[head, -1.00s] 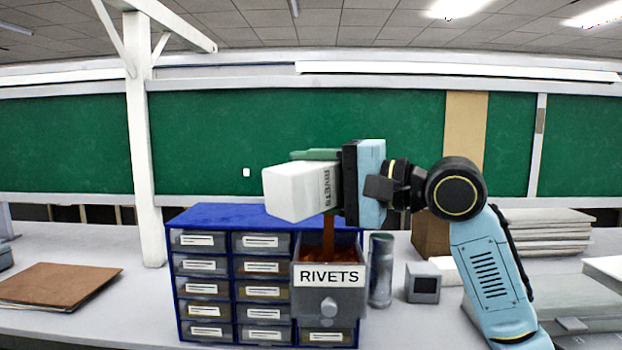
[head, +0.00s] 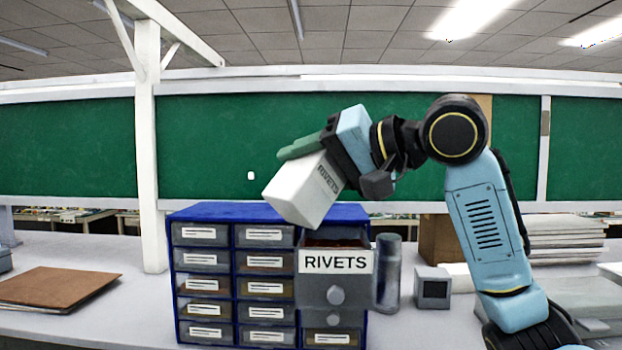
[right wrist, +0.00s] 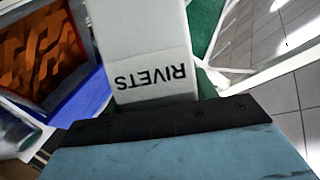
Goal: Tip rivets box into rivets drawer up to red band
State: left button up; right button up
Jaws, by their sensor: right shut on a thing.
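The white rivets box (head: 300,192), lettered RIVETS, is held above the cabinet, tilted with its left end lower. My right gripper (head: 328,158) is shut on it; a green piece lies along the box's upper side. The open rivets drawer (head: 335,285) sticks out of the blue cabinet below and right of the box. In the right wrist view the box (right wrist: 145,50) fills the middle, and the drawer's brown-orange rivets (right wrist: 38,48) show at upper left. No stream of rivets is visible now. My left gripper is not in view.
The blue cabinet (head: 235,212) holds several shut, labelled drawers. A grey cylinder (head: 387,272) and a small grey box with a dark face (head: 432,288) stand right of the drawer. A brown folder (head: 58,287) lies at left. A white post (head: 148,150) rises behind.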

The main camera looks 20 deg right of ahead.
notch_tip(320, 180, up, 4)
jog(key=n+h+p, duration=0.3)
jog(key=n+p, duration=0.1)
jog(key=p, duration=0.1)
jog(key=shift+f+n, duration=0.15)
jog(key=shift+n, duration=0.15)
jog(key=shift+d+n+t+h+p, duration=0.15)
jog(key=shift+n+t+h+p, duration=0.15)
jog(key=shift+n+h+p, duration=0.45)
